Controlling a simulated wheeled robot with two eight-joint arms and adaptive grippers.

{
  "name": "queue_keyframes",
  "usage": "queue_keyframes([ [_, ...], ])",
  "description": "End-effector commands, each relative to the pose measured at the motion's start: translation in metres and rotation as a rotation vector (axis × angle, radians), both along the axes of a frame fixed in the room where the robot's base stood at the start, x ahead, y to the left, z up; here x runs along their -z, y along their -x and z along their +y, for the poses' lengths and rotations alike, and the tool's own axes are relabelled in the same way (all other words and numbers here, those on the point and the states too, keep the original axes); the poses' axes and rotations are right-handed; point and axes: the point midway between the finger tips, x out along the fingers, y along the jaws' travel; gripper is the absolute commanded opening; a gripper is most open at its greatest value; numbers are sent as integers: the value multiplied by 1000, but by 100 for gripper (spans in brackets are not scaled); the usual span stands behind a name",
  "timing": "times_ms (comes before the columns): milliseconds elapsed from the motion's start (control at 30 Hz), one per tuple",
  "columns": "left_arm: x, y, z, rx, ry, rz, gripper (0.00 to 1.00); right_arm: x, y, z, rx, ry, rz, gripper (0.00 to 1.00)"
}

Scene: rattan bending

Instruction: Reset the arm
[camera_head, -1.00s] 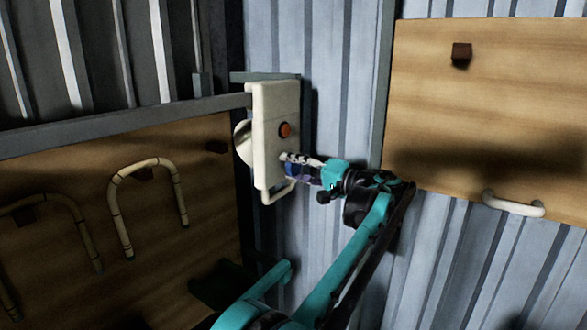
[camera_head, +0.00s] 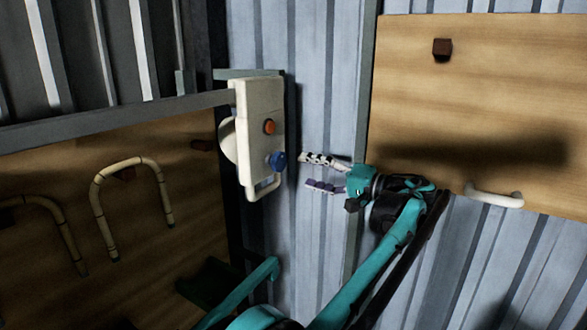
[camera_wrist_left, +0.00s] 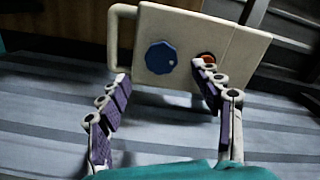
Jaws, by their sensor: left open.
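My left gripper (camera_head: 322,174) is open and empty, just right of a cream control box (camera_head: 257,92) in the head view. The box carries an orange-red button (camera_head: 269,127), a blue knob (camera_head: 277,161) below it and a handle (camera_head: 265,187) at its bottom. In the left wrist view my spread fingers (camera_wrist_left: 168,100) point at the box (camera_wrist_left: 222,48), apart from it. The blue knob (camera_wrist_left: 161,57) shows between the fingertips, and the red button (camera_wrist_left: 207,59) is partly behind one finger. My right gripper is not in view.
A wooden board (camera_head: 470,95) with a dark peg (camera_head: 442,47) and a white handle (camera_head: 493,196) is at the right. Another board at the lower left holds bent rattan pieces (camera_head: 130,165). A grey rail (camera_head: 110,122) runs to the box. Corrugated wall stands behind.

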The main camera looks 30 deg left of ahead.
Motion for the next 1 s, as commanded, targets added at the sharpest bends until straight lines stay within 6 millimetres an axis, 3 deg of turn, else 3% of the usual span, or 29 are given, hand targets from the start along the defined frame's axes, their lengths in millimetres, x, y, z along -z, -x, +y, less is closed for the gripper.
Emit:
queue_keyframes([
  [200,0,1,-20,0,0,0,65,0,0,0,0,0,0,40],
  [733,5,3,-19,3,8,5,65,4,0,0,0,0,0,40],
  [867,46,15,-7,29,84,42,65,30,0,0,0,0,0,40],
  [967,109,36,6,77,204,93,65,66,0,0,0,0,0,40],
  [1000,139,46,11,101,263,115,65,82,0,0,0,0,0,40],
])
